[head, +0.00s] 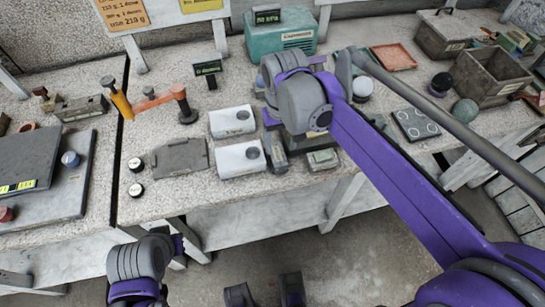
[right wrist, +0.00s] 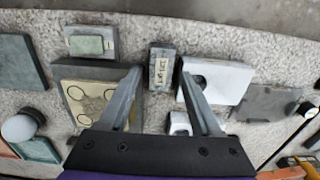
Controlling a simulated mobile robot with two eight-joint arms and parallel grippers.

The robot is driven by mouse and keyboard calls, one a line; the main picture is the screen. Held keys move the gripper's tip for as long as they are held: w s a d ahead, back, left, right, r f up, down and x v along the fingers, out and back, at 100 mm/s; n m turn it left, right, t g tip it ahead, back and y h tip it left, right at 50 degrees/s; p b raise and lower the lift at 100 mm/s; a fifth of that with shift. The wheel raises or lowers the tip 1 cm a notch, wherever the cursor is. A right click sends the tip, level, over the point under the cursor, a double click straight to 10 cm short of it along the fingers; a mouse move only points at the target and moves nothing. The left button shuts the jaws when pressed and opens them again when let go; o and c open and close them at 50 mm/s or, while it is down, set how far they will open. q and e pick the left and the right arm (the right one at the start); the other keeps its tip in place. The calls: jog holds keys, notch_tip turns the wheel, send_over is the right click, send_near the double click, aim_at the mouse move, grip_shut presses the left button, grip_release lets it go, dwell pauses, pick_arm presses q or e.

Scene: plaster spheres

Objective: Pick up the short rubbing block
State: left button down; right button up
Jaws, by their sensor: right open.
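A small grey block with a pale lettered label, which looks like a rubbing block (right wrist: 162,66), lies on the stone-topped bench in the right wrist view. In the head view this grey block (head: 278,160) shows just below my right wrist. My right gripper (right wrist: 160,74) is open, its two fingertips on either side of the block's near end in the picture; I cannot tell whether they touch it. In the head view my right wrist hides most of that gripper.
A block with a green pad (right wrist: 88,42) lies left of the labelled block, beside a plate with circles (right wrist: 92,90). A white block with a round hollow (right wrist: 218,80) lies close on the right. A teal box (head: 280,34) stands behind.

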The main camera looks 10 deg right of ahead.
aim_at(278, 156)
notch_tip(278, 156, down, 2)
jog(key=shift+f, duration=0.25)
jog(key=f, duration=0.5)
jog(key=shift+w+a+f+b, duration=0.15)
jog(key=shift+w+f+b, duration=0.2)
jog(key=shift+w+b, duration=0.05)
grip_shut()
